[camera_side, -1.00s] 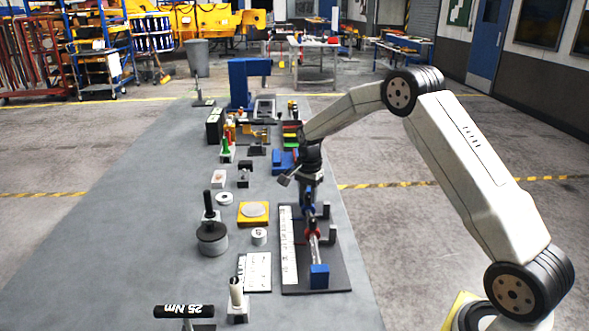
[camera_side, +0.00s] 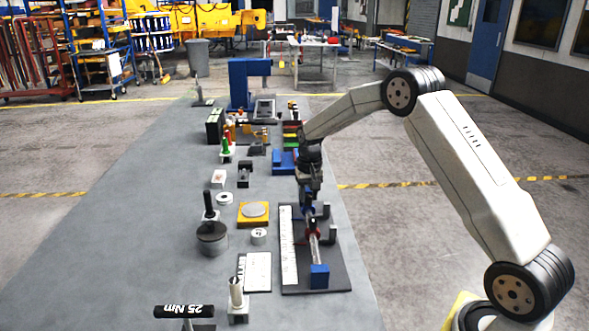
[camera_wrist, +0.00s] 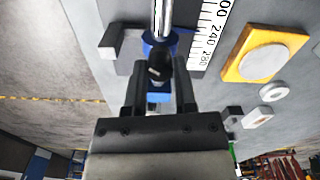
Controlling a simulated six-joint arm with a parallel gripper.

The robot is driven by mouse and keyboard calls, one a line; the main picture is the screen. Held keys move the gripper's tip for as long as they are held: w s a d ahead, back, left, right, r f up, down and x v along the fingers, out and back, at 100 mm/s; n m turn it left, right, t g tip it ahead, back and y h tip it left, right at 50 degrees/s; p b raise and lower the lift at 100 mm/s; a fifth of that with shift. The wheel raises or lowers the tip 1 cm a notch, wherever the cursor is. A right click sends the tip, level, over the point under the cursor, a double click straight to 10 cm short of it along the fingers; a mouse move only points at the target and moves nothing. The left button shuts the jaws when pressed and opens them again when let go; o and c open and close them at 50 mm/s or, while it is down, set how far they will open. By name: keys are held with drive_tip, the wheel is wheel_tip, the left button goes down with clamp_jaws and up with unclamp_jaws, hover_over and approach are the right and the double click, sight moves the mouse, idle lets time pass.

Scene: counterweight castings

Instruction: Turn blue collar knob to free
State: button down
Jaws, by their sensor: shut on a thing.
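The blue collar (camera_wrist: 150,41) sits around the bright metal rod (camera_wrist: 163,14) in the wrist view, with its black knob (camera_wrist: 158,66) facing my gripper. My gripper (camera_wrist: 159,70) has one finger on each side of the knob and is shut on it. In the side view, my gripper (camera_side: 309,199) points down over the rod fixture, and the blue collar is largely hidden there by the fingers. The knob's free or locked state cannot be read.
A red collar (camera_side: 314,228) sits nearer on the rod, before a blue end block (camera_side: 319,276). Grey uprights (camera_side: 332,235) stand right of the rod. A white scale (camera_side: 287,250) runs along its left. A yellow plate with a grey disc (camera_side: 241,218) lies farther left.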

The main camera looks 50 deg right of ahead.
sight(308, 196)
drive_tip(key=n, duration=0.7)
idle(0.4)
drive_tip(key=shift+c, duration=2.1)
unclamp_jaws()
drive_tip(key=shift+r, duration=0.1)
drive_tip(key=shift+r, duration=3.85)
drive_tip(key=shift+a, duration=0.1)
